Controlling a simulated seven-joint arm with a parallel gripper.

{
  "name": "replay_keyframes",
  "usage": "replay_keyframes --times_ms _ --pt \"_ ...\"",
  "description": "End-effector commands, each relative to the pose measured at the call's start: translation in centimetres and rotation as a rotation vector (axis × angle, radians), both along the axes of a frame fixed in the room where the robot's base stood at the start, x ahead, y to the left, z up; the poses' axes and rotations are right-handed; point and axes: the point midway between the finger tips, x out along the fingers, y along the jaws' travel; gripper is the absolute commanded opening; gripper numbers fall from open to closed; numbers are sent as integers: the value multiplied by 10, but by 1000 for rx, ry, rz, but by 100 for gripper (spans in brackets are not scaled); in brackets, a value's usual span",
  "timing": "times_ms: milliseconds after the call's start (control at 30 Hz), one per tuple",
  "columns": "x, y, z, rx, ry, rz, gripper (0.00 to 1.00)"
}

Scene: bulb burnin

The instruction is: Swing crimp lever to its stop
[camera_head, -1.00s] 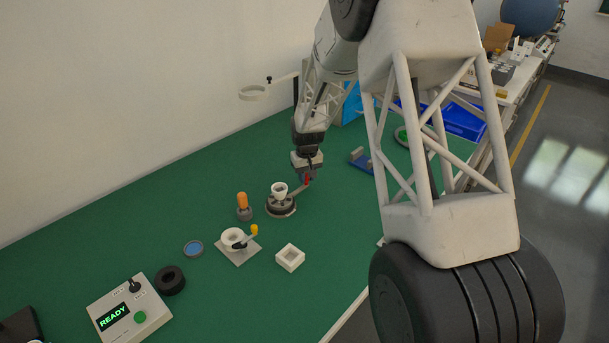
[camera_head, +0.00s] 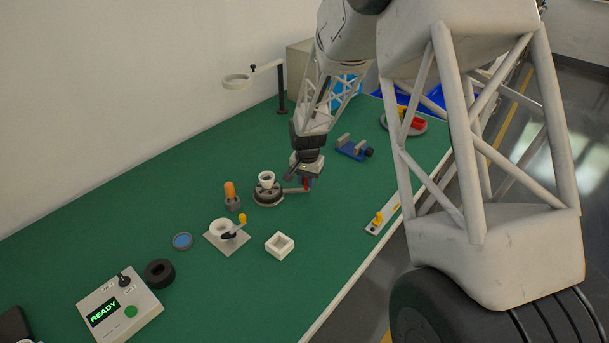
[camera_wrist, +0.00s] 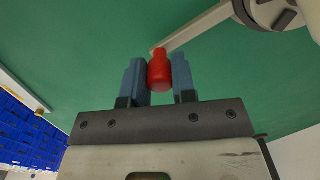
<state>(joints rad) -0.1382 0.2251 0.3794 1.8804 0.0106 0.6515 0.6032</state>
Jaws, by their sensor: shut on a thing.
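The crimp lever (camera_head: 293,190) is a grey arm reaching right from a dark round base (camera_head: 267,199), which holds a white cup (camera_head: 266,178). Its upright red handle (camera_wrist: 160,70) stands at the arm's outer end. My gripper (camera_wrist: 160,82) has its two blue-grey fingers closed on either side of the red handle. In the head view my gripper (camera_head: 306,178) is low over the bench at the lever's end and hides part of the handle. The wrist view shows the pale lever arm (camera_wrist: 195,27) running up right to the round base. No stop can be made out.
Left of the base are an orange-topped piece (camera_head: 230,190) and a crank plate (camera_head: 213,238) with a yellow knob. A white square frame (camera_head: 280,247) lies in front. A blue vise (camera_head: 353,149) and a white strip (camera_head: 387,211) with a yellow knob are to the right.

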Motion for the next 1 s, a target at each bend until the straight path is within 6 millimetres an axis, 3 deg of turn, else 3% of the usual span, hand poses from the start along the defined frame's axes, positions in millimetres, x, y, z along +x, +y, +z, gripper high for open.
replay_keyframes --times_ms 200,667,700,800,867,1000 --pt "-10 0 0 0 1 -77 0" --pt "-14 0 0 0 3 -98 0" --pt "-14 1 0 0 3 -98 27" --pt "-14 1 0 0 3 -98 42" --pt "-13 1 0 0 2 -98 51" --pt "-13 1 0 0 2 -98 51"
